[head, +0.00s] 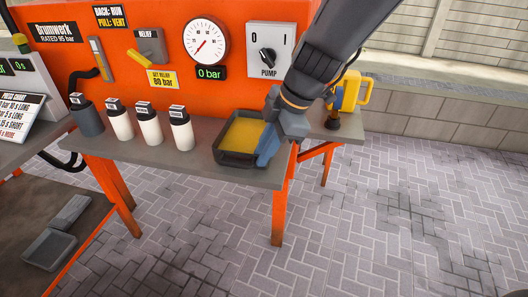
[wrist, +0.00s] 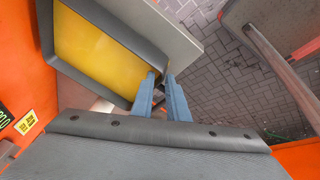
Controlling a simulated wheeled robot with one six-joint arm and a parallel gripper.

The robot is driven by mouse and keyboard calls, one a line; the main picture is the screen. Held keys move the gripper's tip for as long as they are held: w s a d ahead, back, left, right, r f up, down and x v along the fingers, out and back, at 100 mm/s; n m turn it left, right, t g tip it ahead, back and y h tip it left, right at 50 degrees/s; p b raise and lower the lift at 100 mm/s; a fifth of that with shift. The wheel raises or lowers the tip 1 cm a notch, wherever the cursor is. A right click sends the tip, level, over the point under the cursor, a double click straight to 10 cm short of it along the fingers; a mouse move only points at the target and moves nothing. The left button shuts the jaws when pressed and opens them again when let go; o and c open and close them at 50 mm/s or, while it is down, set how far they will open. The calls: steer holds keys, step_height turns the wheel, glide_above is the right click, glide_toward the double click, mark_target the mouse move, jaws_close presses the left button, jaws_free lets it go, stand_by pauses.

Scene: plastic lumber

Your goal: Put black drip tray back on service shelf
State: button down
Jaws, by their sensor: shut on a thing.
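The black drip tray (head: 222,155) holds a yellow layer in its bottom and is at the right part of the grey service shelf (head: 190,169) in the head view. I cannot tell whether it rests on the shelf or hovers just above it. My gripper (head: 268,148) is at the tray's right side, shut on its wall. In the wrist view the two blue-grey fingers of my gripper (wrist: 161,92) close on the near corner wall of the tray (wrist: 112,28). The tray's right wall is partly hidden by my gripper in the head view.
Several bottles, one dark (head: 88,117) and the others white (head: 150,127), stand on the shelf left of the tray. A yellow-handled item (head: 350,93) is at the shelf's right end. The orange panel (head: 130,60) rises behind. Two grey trays (head: 50,247) lie on a lower surface.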

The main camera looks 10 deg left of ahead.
steer(key=shift+f+b, duration=0.25)
steer(key=shift+b, duration=0.25)
stand_by(0.4)
steer(key=c, duration=1.6)
jaws_free()
steer(key=shift+c, duration=0.2)
steer(key=shift+o, duration=0.4)
steer(key=o, duration=0.3)
steer(key=shift+r+p, duration=1.75)
steer(key=shift+r, duration=1.75)
